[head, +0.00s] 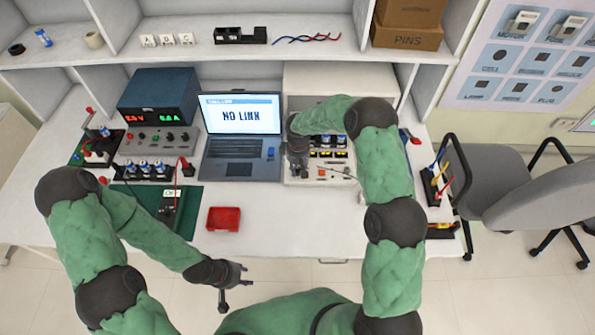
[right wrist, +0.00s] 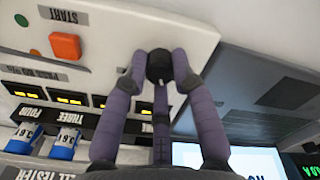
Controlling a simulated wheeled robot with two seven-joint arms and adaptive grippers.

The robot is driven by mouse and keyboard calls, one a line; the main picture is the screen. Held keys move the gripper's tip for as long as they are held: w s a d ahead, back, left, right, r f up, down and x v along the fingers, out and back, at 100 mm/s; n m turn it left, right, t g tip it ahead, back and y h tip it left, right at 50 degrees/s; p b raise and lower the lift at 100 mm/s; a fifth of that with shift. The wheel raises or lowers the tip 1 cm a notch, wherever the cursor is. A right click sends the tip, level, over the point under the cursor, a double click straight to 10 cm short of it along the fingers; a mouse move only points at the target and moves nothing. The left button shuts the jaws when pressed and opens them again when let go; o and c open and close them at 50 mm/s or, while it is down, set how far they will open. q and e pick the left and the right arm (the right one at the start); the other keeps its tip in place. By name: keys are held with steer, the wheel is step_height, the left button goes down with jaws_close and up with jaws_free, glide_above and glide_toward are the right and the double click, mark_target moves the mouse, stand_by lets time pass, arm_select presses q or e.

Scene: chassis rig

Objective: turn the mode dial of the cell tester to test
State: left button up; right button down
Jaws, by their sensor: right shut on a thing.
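The cell tester (head: 322,181) is a pale box right of the laptop, partly hidden by my right arm. In the right wrist view its panel (right wrist: 110,40) shows rotated, with an orange button (right wrist: 65,46) by a START label. The mode dial (right wrist: 159,66) is a small black knob near the panel edge. My right gripper (right wrist: 160,75) has its fingers closed around this dial; it also shows at the tester's left side in the head view (head: 298,150). The dial's setting cannot be read. My left gripper (head: 236,285) is open and empty in front of the table edge.
The laptop (head: 240,145) showing NO LINK stands close left of the tester. Blue-banded cells (right wrist: 68,140) sit in the tester's slots beside small yellow displays (right wrist: 70,97). A red tray (head: 224,219) lies at the front; the table right of it is clear.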

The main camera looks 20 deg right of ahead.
mark_target(298, 169)
steer(key=shift+s+f+m+b, duration=0.1)
steer(key=shift+m+b, duration=0.7)
steer(key=shift+m, duration=0.9)
steer(key=c, duration=1)
jaws_free()
steer(key=shift+r, duration=0.5)
step_height(298, 169, up, 11)
steer(key=shift+d+r, duration=0.1)
